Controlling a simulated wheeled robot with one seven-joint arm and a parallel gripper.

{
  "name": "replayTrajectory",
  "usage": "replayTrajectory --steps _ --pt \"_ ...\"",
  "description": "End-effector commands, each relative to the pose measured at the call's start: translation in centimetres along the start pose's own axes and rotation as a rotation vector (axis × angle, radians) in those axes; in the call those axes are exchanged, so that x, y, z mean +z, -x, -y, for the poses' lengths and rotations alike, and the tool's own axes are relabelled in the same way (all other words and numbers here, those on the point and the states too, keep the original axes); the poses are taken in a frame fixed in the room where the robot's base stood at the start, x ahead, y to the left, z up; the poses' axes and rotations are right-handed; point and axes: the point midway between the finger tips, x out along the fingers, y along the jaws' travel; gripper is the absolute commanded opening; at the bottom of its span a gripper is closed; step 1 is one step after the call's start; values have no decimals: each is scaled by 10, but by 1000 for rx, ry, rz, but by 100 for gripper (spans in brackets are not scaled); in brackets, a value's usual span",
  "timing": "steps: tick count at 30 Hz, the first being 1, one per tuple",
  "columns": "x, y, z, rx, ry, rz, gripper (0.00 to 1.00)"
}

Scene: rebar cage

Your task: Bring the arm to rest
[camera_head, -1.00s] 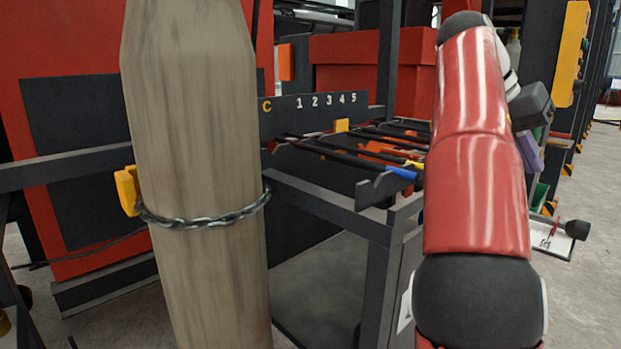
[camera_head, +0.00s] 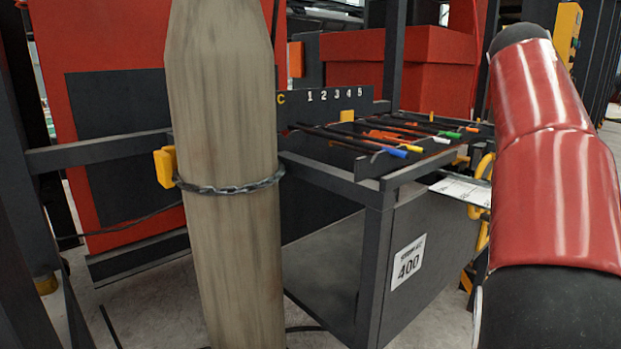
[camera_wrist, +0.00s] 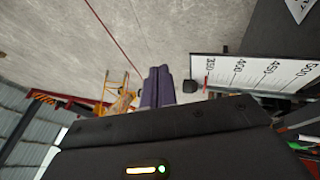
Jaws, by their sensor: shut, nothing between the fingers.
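My gripper (camera_wrist: 158,88) shows in the wrist view as two dark purple fingers pressed together, with nothing between them. Concrete floor lies beyond the fingertips. In the head view only red and black links of my arm show, along the right edge. The gripper itself is out of that view.
The wrist view shows a white scale board (camera_wrist: 255,73) at right.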

Motion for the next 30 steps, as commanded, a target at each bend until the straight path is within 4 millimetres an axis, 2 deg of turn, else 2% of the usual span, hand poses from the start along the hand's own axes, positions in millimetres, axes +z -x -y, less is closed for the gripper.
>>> replayTrajectory --steps 5,8,11,14,21,24,27,30 --pt "21 -23 4 -127 91 11 0" --pt "42 -36 13 -219 160 8 0" --pt "76 -48 29 -333 251 -12 0" --pt "124 -57 50 -445 351 -49 0" --pt "254 -84 92 -611 557 -169 0" --pt "296 -100 102 -636 610 -213 0" --pt "324 -114 107 -645 643 -243 0" --pt "337 -122 110 -646 658 -259 0"
